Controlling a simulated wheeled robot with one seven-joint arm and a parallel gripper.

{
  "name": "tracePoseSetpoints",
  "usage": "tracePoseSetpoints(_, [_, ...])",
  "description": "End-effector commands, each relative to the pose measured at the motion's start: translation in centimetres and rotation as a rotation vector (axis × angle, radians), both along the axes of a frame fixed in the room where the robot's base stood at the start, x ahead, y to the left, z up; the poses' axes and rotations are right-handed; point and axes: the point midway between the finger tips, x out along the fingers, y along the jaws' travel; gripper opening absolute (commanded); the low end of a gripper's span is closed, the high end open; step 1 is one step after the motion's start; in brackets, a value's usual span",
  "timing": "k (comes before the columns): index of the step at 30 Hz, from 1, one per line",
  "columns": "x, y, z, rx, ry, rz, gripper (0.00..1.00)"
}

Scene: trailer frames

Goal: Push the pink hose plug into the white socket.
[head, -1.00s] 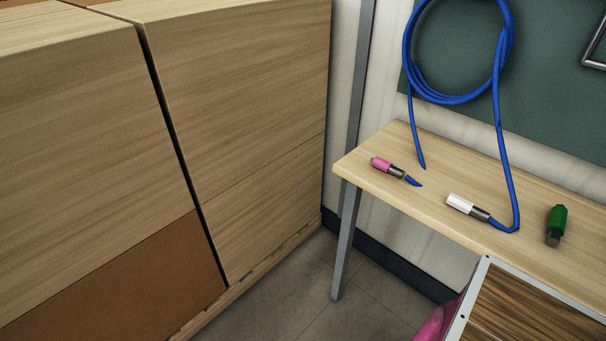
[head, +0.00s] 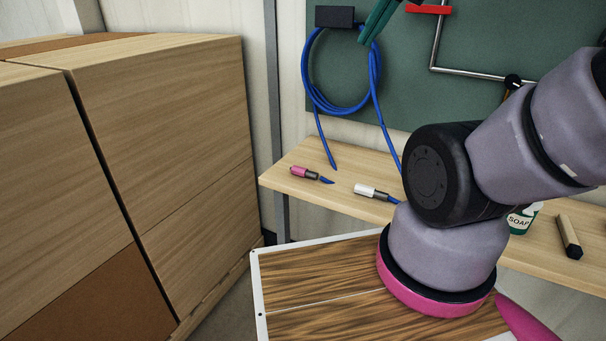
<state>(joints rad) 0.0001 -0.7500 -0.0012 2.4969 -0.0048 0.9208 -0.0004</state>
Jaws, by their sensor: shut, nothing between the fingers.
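The pink hose plug (head: 300,171) lies on its side on the light wooden bench, near the bench's left end. A grey collar and a short blue stub lie at its right end. The white socket (head: 365,189) lies to its right, on its side, apart from the plug. Its grey collar points right towards the blue hose, partly hidden behind my arm. My arm rises at the right of the picture, in front of the bench. My gripper is outside the picture.
The bench (head: 285,160) is clear between plug and socket. A blue hose coil (head: 318,98) hangs from a black holder (head: 335,16) on the green board. A soap cup (head: 522,220) and a wood-handled tool (head: 568,235) stand or lie right. Tall wooden cabinets (head: 160,130) fill the left.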

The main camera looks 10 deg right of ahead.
Motion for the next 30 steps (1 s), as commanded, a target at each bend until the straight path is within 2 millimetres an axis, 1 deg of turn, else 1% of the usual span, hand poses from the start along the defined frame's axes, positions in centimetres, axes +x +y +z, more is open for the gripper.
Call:
tracePoseSetpoints(5, [0.0,0.0,0.0,0.000,0.000,0.000,0.00])
tracePoseSetpoints(6, [0.0,0.0,0.0,0.000,0.000,0.000,0.08])
tracePoseSetpoints(8, [0.1,0.0,0.0,-0.003,0.000,0.001,0.31])
tracePoseSetpoints(9, [0.2,-0.1,-0.1,-0.008,0.002,0.002,0.46])
tracePoseSetpoints(11, [0.7,-0.2,-0.3,-0.025,0.008,0.008,0.69])
tracePoseSetpoints(12, [1.1,-0.3,-0.6,-0.044,0.014,0.015,0.72])
tracePoseSetpoints(14, [2.1,-0.5,-1.1,-0.082,0.027,0.031,0.72])
tracePoseSetpoints(17, [4.2,-0.9,-2.5,-0.165,0.055,0.074,0.72])
tracePoseSetpoints(20, [6.7,-1.5,-4.2,-0.253,0.087,0.135,0.72])
tracePoseSetpoints(24, [10.1,-2.1,-7.1,-0.358,0.131,0.242,0.72])
tracePoseSetpoints(26, [11.4,-2.3,-8.5,-0.394,0.150,0.291,0.72])
tracePoseSetpoints(30, [14.3,-2.6,-11.9,-0.462,0.183,0.418,0.72])
